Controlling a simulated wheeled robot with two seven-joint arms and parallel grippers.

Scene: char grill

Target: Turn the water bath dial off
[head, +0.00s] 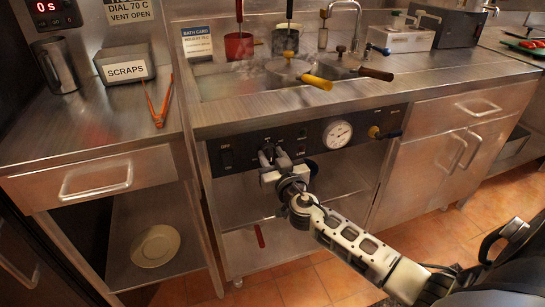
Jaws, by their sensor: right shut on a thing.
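The water bath (225,88) is a steel basin set in the middle counter. Its black control panel (250,143) is on the front below the counter edge. My right gripper (274,156) is at this panel, its arm coming in from the lower right. Its fingers are shut on the dial, which they mostly hide, so its pointer cannot be read. A black switch (226,158) is on the panel left of the gripper. A round white gauge (338,135) is to the right. My left gripper is not in view.
A valve with a yellow part (374,132) and dark handle juts out right of the gauge. Pans with a yellow handle (315,81) and a brown handle (376,74) lie over the bath. Orange tongs (158,106) and a scraps bin (124,64) are on the left counter. Open shelves lie below the panel.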

